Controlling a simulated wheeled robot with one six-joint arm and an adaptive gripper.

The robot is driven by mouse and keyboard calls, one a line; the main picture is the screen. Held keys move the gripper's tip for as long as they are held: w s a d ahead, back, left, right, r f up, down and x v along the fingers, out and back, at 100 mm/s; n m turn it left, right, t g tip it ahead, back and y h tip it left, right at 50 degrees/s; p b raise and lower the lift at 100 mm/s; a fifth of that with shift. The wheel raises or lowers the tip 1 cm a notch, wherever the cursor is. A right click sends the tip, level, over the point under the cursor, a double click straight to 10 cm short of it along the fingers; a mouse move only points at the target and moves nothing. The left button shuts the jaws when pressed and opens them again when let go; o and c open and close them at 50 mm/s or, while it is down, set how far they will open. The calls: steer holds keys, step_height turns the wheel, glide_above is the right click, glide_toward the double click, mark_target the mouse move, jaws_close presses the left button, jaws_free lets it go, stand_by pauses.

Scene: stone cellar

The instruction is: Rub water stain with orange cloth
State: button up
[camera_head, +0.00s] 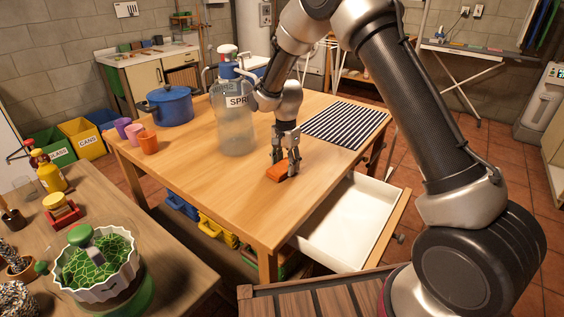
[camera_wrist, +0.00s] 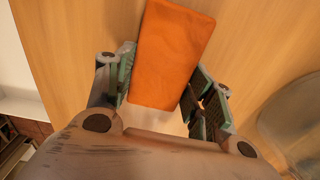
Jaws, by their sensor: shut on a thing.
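The orange cloth (camera_head: 279,173) is a folded block at the tabletop, below my gripper (camera_head: 286,152). In the wrist view the orange cloth (camera_wrist: 172,55) lies between the two fingers of my gripper (camera_wrist: 162,88), which is shut on it. The cloth's underside is hidden, so I cannot tell whether it presses on the wood. I cannot make out a water stain in either view; the wood around the cloth looks plain.
On the wooden table (camera_head: 190,177) stand a large clear spray bottle (camera_head: 236,130), a blue pot (camera_head: 170,105), several cups (camera_head: 135,133) and a striped mat (camera_head: 346,123). A white drawer (camera_head: 350,215) is open at the table's right side. The table's front left is clear.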

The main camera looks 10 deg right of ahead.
mark_target(302, 178)
steer(key=shift+s+d, duration=2.5)
steer(key=shift+r, duration=0.15)
steer(key=shift+r, duration=2.95)
step_height(302, 178, up, 3)
